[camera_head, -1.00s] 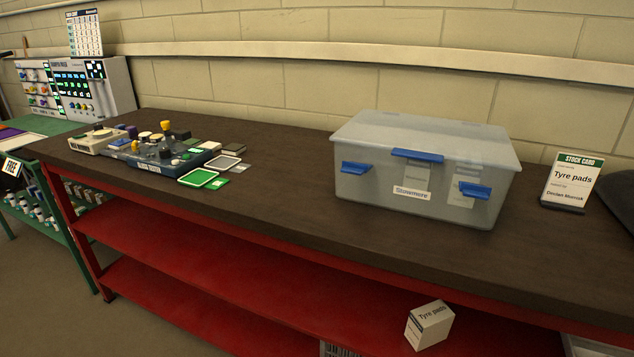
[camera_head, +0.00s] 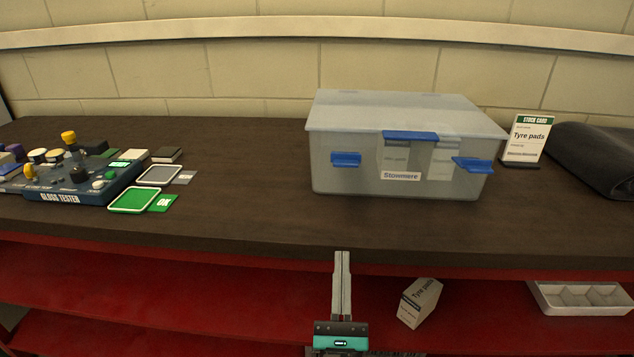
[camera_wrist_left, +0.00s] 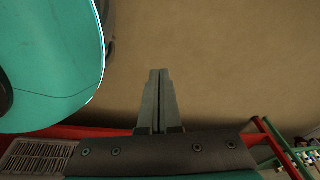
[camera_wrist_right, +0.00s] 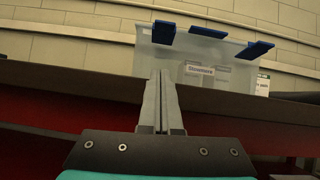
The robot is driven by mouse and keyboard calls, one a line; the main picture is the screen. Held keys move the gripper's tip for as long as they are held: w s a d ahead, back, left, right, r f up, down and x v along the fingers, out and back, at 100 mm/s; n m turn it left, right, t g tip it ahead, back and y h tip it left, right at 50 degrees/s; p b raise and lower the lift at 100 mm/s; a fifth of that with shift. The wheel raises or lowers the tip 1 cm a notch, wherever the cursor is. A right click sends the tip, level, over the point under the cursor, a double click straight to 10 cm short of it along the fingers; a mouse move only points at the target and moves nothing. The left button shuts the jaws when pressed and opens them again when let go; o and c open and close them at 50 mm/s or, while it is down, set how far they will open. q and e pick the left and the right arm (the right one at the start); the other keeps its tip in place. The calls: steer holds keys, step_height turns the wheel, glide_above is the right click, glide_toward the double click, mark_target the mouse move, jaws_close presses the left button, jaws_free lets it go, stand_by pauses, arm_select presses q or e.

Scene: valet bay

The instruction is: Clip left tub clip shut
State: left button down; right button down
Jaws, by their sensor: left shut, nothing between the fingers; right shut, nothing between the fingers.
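The clear lidded tub (camera_head: 350,185) labelled Stowmere stands on the dark bench top, its lid on. Its left clip (camera_head: 346,160) is blue and sits below the lid rim on the front, seeming to stick out from the wall. A middle clip (camera_head: 411,137) is at the rim; a right clip (camera_head: 473,165) juts out lower. The right wrist view shows the left clip (camera_wrist_right: 163,32) from below. My right gripper (camera_head: 342,253) is shut and empty, in front of and below the bench edge, apart from the clip. My left gripper (camera_wrist_left: 159,72) is shut and empty over the floor.
A stock card (camera_head: 527,138) and a dark rolled item (camera_head: 595,160) are right of the tub. A Tyre pads box (camera_head: 419,302) is on the red shelf. The bench before the tub is clear.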

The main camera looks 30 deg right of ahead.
mark_target(346, 158)
steer(key=shift+r+m+h, duration=0.35)
steer(key=shift+m+h, duration=0.25)
steer(key=shift+m, duration=0.1)
arm_select(q)
steer(key=shift+d, duration=0.1)
arm_select(e)
steer(key=shift+d, duration=0.1)
steer(key=shift+r, duration=0.1)
